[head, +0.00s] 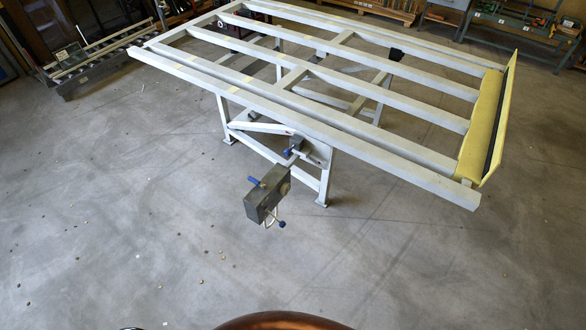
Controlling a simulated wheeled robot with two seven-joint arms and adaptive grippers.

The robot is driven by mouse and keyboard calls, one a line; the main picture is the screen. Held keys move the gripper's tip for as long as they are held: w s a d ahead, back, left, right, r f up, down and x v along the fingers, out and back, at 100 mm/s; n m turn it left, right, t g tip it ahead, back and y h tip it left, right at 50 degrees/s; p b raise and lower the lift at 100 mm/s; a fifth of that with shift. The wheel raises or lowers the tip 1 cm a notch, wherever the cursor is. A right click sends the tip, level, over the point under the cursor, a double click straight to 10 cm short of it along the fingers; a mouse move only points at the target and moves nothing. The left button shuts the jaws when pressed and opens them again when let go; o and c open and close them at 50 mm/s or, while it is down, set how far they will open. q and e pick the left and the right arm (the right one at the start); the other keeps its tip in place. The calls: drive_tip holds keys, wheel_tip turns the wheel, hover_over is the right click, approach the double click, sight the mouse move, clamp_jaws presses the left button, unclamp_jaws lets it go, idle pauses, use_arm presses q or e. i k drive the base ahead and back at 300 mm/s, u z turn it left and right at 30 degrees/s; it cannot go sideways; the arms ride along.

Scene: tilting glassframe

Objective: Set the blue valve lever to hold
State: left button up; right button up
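A grey valve box (262,200) sticks out from the near side of the white tilting frame, on an arm. A small blue lever (256,182) points left from the upper part of the box. A dark blue knob (282,224) sits at the end of a bent rod below the box. Another small dark block with blue on it (295,145) is on the frame's leg behind. I cannot tell from here which marked position the lever is at. Neither of my grippers is in view.
The white tilting frame (392,152) lies nearly flat on legs, with a yellow padded ledge (480,125) on its right end. The concrete floor (150,220) in front is open, with small scattered bits. A roller rack (95,60) stands back left; shelves and benches line the back.

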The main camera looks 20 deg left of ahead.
sight(282, 223)
drive_tip(key=u, duration=0.05)
drive_tip(key=k, duration=0.5)
drive_tip(key=z, duration=1.85)
drive_tip(key=i, duration=1.05)
drive_tip(key=u, duration=2.05)
